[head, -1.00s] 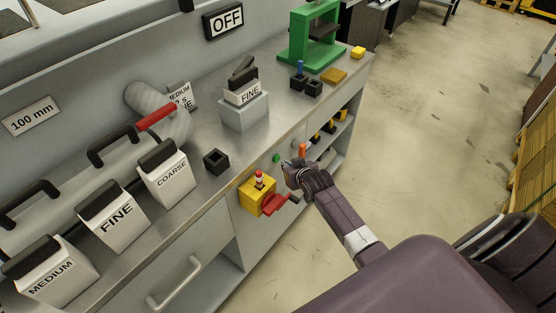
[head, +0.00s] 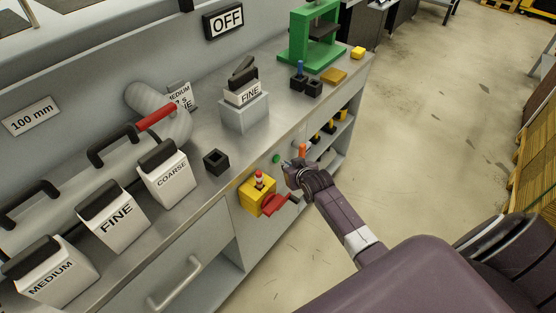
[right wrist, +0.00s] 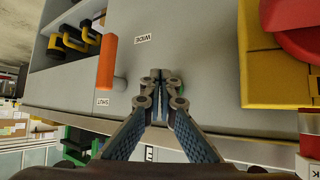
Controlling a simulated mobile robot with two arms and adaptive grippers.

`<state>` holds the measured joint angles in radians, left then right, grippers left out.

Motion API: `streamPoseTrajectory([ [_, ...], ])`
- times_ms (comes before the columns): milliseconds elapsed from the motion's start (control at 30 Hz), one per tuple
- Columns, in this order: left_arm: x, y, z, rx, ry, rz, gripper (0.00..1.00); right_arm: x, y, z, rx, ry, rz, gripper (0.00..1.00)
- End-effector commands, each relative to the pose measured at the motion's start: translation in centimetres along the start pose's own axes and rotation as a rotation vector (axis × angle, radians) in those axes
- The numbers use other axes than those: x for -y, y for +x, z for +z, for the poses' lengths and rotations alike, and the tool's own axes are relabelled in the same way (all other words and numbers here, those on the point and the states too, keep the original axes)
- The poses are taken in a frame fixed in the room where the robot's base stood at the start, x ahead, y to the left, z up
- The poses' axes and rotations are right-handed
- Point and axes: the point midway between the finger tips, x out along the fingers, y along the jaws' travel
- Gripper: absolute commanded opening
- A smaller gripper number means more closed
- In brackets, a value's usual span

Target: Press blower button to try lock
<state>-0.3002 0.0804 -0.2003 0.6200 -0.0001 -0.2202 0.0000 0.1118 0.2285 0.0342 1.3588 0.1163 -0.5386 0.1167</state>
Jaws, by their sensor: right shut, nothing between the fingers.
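A small green button (head: 276,158) sits on the grey front panel below the bench top in the head view. My right gripper (head: 287,165) is shut and empty, just right of the button and close to the panel. I cannot tell whether it touches anything. In the right wrist view, the shut fingertips (right wrist: 161,76) point at the grey panel, and the button is mostly hidden behind the fingers. A black sign (head: 224,20) on the back wall reads OFF. My left gripper is not in view.
A yellow box (head: 254,201) with a red handle (head: 275,205) is on the panel left of my gripper. An orange lever (right wrist: 106,62) is on the other side, near labels WIDE and SHUT. Labelled blocks and a green press (head: 322,45) stand on the bench. Open floor lies right.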

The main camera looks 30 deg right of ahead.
Motion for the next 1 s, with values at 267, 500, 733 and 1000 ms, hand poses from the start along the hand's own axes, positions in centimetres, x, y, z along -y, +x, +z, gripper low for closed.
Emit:
streamPoseTrajectory([
  [267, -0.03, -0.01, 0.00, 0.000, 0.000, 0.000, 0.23, 0.41, 0.53, -0.52, -0.001, 0.000, 0.000, 0.00],
  [500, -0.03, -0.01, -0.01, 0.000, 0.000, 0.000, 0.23, 0.44, 0.57, -0.47, 0.000, 0.000, 0.000, 0.00],
  [733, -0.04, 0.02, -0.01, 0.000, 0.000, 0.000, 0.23, 0.49, 0.64, -0.50, 0.000, 0.000, 0.000, 0.00],
  [1000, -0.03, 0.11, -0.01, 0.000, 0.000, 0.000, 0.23, 0.65, 0.87, -0.63, 0.000, 0.000, 0.000, 0.00],
])
